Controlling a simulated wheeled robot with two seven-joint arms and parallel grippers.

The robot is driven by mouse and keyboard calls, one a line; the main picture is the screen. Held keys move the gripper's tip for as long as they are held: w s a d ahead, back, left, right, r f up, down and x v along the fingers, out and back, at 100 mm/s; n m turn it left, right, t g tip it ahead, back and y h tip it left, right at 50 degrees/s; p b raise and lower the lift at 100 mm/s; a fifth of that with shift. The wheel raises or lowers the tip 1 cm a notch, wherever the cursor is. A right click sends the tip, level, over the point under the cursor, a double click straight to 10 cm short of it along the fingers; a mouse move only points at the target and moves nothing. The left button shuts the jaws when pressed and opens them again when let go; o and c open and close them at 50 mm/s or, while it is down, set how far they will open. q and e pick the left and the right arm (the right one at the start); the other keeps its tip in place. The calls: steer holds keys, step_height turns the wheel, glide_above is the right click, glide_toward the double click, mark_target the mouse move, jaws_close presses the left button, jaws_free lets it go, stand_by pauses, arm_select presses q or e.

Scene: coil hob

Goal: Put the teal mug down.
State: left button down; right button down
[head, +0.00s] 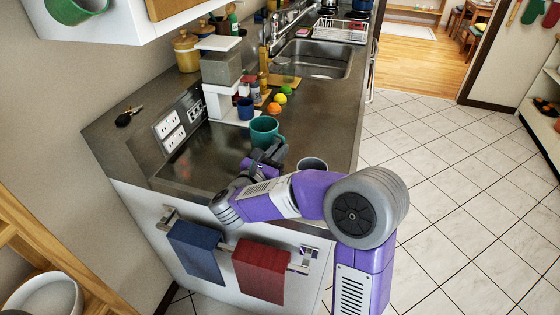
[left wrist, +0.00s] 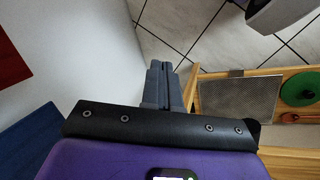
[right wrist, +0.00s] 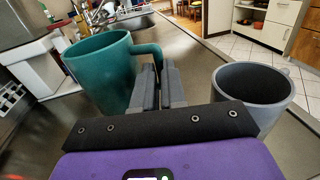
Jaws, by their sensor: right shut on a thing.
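The teal mug (head: 265,132) is upright over the near part of the dark counter (head: 222,152). In the right wrist view the mug (right wrist: 103,75) stands left of the fingers, its handle reaching to them. My right gripper (head: 272,152) is shut on that handle; the fingers (right wrist: 158,82) also show in the right wrist view. Whether the mug's base touches the counter I cannot tell. My left gripper (left wrist: 165,85) is shut and empty, low beside the white cabinet side, and is out of the head view.
A grey mug (right wrist: 252,92) stands close on the right of the right gripper. An orange (head: 274,108), a lemon (head: 280,98), a lime (head: 286,89) and a blue cup (head: 245,108) sit farther back. The counter left of the teal mug is clear. The sink (head: 318,58) is beyond.

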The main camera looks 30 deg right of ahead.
steer(key=shift+f+b, duration=0.7)
steer(key=shift+f, duration=2)
steer(key=shift+f, duration=0.15)
steer(key=c, duration=1.2)
jaws_free()
steer(key=shift+s+a, duration=0.1)
steer(key=shift+a, duration=0.1)
steer(key=v, duration=1.1)
steer(key=shift+s+a, duration=0.15)
steer(key=shift+a, duration=0.1)
